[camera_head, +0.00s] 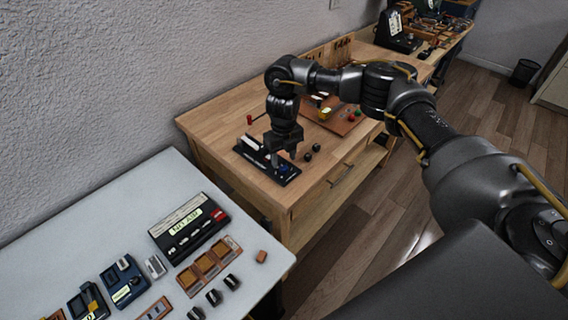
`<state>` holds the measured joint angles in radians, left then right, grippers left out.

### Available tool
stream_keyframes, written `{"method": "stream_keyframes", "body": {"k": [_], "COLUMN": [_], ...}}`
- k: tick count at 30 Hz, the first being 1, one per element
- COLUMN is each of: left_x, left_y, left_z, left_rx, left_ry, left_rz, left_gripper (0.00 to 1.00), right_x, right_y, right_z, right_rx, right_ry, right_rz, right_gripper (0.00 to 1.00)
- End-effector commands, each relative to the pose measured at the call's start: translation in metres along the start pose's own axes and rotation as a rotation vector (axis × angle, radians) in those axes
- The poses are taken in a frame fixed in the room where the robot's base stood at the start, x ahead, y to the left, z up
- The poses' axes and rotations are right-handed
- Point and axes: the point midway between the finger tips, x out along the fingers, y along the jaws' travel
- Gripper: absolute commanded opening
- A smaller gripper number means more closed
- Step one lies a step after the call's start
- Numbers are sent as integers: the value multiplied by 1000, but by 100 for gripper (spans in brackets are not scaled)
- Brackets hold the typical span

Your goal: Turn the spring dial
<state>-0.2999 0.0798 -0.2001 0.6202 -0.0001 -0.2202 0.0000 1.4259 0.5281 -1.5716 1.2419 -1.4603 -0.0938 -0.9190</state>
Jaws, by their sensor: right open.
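A black device (252,153) lies flat on the wooden workbench, near its front left part. A small blue round part (284,168), perhaps the spring dial, shows at its right end; it is too small to tell for sure. My right gripper (283,157) points straight down over the right half of the device and hides part of it. Its fingers are open, close above or around the blue part; I cannot tell whether they touch it. My left gripper is out of view.
Small dark knobs (312,151) sit right of the device. A red-topped post (249,119) stands behind it. A brown board (347,124) with coloured buttons lies farther back. A white table (110,222) at the lower left holds a labelled black box (188,227) and several small devices.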

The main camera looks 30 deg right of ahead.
Motion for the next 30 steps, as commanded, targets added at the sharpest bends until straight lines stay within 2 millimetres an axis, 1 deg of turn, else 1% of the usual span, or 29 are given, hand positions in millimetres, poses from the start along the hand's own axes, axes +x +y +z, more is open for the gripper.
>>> {"method": "stream_keyframes", "body": {"k": [1,6,11,18,20,28,29,30], "left_x": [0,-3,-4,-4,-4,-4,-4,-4], "left_y": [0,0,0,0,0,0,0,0], "left_z": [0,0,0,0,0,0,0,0], "left_rx": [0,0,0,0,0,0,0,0], "left_ry": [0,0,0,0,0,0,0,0], "left_rz": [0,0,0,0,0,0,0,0], "left_gripper": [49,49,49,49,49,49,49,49], "right_x": [10,28,35,36,36,36,36,36], "right_y": [0,0,0,0,0,0,0,0], "right_z": [-1,0,0,0,0,0,0,0], "right_rx": [2,1,1,0,1,1,1,3], "right_ry": [4,1,1,0,0,0,0,0], "right_rz": [1,0,-1,-1,-1,-1,-1,-1], "right_gripper": [49,49,49,49,42,7,4,4]}}
